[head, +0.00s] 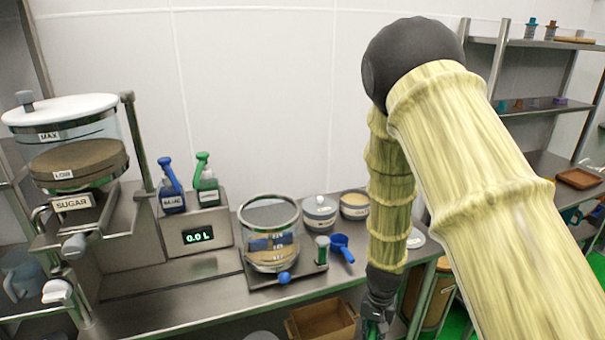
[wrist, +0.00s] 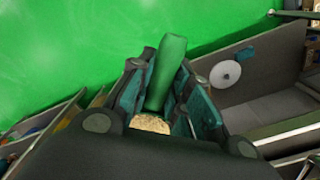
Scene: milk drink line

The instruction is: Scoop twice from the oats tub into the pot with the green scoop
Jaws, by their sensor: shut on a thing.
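My gripper (wrist: 165,100) is shut on the green handle of the green scoop (wrist: 168,70) in the wrist view. Beige, grainy stuff (wrist: 150,123) like oats shows at the near end of the handle; the scoop's bowl is mostly hidden. I cannot tell which vessel is the pot.
A clear vessel (head: 269,218) stands on the counter (head: 190,308), with a blue scoop (head: 342,246) beside it. A lidded tub (head: 319,213) stands behind. The sugar dispenser (head: 72,150) is at left. A brown box (head: 322,322) sits below the counter front.

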